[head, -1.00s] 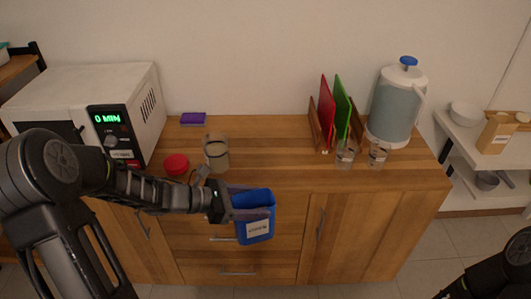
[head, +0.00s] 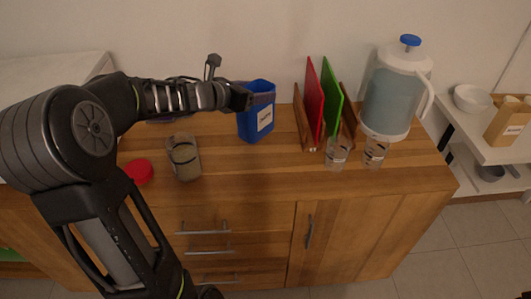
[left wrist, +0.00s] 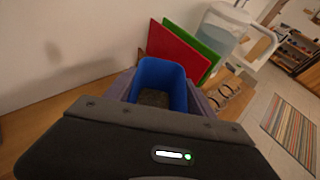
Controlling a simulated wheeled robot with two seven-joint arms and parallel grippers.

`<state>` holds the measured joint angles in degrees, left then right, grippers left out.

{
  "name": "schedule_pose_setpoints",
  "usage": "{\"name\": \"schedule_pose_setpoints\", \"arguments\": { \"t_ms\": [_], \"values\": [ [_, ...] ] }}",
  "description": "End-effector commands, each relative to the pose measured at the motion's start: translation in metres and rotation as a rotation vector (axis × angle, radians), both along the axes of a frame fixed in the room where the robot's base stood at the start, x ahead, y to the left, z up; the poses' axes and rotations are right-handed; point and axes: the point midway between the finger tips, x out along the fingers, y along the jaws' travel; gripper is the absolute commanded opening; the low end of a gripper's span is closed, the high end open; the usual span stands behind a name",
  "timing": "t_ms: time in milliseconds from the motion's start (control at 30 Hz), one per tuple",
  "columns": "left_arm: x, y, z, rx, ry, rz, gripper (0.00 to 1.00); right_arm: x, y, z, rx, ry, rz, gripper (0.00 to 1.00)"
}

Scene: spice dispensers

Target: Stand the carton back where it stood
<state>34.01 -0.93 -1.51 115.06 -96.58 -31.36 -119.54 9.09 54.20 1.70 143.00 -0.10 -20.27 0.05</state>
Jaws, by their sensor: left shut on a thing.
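The blue carton (head: 256,116) with a white label is upright at the back of the wooden counter, left of the cutting boards. My left gripper (head: 262,98) is shut on its upper part. I cannot tell whether its base touches the counter. In the left wrist view the carton (left wrist: 160,76) is open at the top with dark contents inside, between the fingers. My right gripper is not in view.
Red and green boards (head: 314,100) stand in a rack right of the carton. A jug (head: 396,95) and two small glasses (head: 337,153) are further right. A jar (head: 184,158) and red lid (head: 138,172) are at left. The front middle counter (head: 250,170) is clear.

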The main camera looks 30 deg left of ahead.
Motion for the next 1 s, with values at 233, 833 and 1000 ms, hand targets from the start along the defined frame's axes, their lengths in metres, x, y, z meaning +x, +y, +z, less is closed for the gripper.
{"name": "schedule_pose_setpoints", "arguments": {
  "t_ms": [233, 833, 1000],
  "values": [
    [0.0, -0.001, 0.0, 0.0, -0.001, -0.003, 0.0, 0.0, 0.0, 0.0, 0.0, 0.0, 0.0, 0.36],
    [0.001, -0.001, -0.062, 0.002, -0.002, -0.005, 0.0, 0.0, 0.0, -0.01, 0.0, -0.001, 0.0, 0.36],
    [0.001, -0.001, -0.063, 0.001, -0.001, -0.005, 0.0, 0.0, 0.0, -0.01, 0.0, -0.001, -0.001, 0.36]
  ]
}}
